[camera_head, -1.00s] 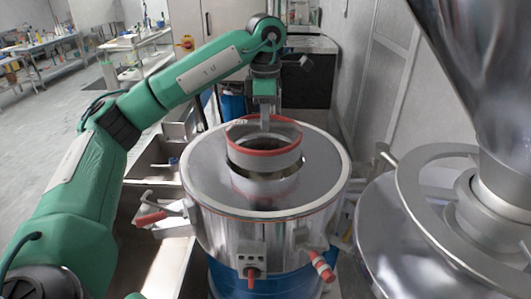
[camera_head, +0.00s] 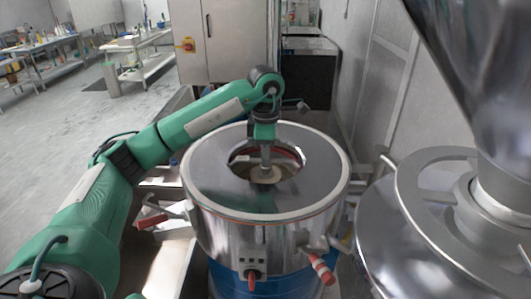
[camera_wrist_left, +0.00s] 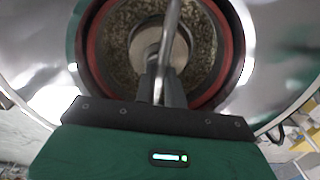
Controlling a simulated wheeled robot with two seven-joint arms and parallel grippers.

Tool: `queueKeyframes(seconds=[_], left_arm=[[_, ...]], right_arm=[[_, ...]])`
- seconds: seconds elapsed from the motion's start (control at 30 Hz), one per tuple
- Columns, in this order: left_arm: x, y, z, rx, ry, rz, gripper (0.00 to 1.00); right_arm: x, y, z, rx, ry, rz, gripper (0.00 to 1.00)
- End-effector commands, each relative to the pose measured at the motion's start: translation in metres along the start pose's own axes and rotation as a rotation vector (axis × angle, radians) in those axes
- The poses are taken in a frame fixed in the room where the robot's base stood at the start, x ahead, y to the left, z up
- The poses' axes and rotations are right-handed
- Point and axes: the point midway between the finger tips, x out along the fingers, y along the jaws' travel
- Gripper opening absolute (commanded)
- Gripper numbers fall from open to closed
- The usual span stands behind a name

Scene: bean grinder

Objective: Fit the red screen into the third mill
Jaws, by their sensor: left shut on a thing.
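The red screen (camera_head: 289,154), a ring with a red rim, is down in the round opening of the mill (camera_head: 215,178), with only part of its rim showing. In the left wrist view the red rim (camera_wrist_left: 88,55) circles a grainy interior with a pale round hub. My left gripper (camera_head: 265,166) reaches down into the opening and is shut on the screen. Its fingers (camera_wrist_left: 165,78) also show in the left wrist view. Whether the screen is fully seated is hidden. My right gripper is out of view.
A large metal hopper machine (camera_head: 430,215) stands close on the right. Red-handled clamps (camera_head: 322,268) stick out from the mill's side. A metal cabinet (camera_head: 222,45) stands behind, and the floor at left is open.

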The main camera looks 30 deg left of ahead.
Motion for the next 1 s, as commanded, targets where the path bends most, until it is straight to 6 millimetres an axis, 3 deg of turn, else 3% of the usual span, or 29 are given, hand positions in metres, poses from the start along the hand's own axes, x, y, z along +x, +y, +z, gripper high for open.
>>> queueKeyframes(seconds=[0.2, 0.23, 0.33, 0.73, 1.0], left_arm=[[0.001, 0.001, -0.001, -0.002, 0.0, 0.002, 0.0], [0.001, 0.0, -0.001, -0.002, 0.001, 0.001, 0.15], [0.001, 0.0, -0.001, -0.002, 0.001, 0.001, 0.33], [-0.004, 0.001, 0.0, -0.002, -0.001, 0.002, 0.33], [-0.041, 0.001, 0.0, -0.002, -0.002, 0.005, 0.33]], right_arm=[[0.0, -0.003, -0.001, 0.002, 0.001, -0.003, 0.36], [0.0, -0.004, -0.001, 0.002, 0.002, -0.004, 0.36], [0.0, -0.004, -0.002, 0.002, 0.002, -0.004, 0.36], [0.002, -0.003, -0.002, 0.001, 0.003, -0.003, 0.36], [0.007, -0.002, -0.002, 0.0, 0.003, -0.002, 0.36]])
